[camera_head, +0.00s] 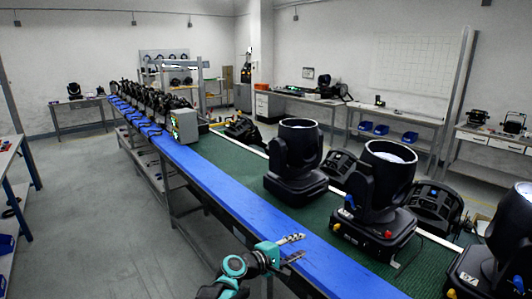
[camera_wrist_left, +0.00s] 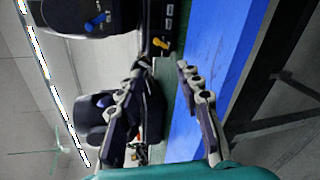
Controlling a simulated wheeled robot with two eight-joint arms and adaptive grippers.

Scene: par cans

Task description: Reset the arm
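My left arm, teal and dark grey, comes in from the bottom of the head view. Its gripper (camera_head: 302,246) is over the blue strip (camera_head: 232,199) along the near edge of the long bench, and its two fingers are apart. In the left wrist view the left gripper (camera_wrist_left: 164,66) is open with nothing between its fingers. The blue strip (camera_wrist_left: 212,60) and a black stage light (camera_wrist_left: 97,112) show beyond the fingers. My right gripper is in neither view.
Black moving-head lights (camera_head: 295,160) (camera_head: 378,195) stand on the green bench top (camera_head: 228,158), right of the gripper. A grey box (camera_head: 184,125) and a row of black fixtures (camera_head: 140,98) stand farther along. The grey floor (camera_head: 90,215) left of the bench is clear.

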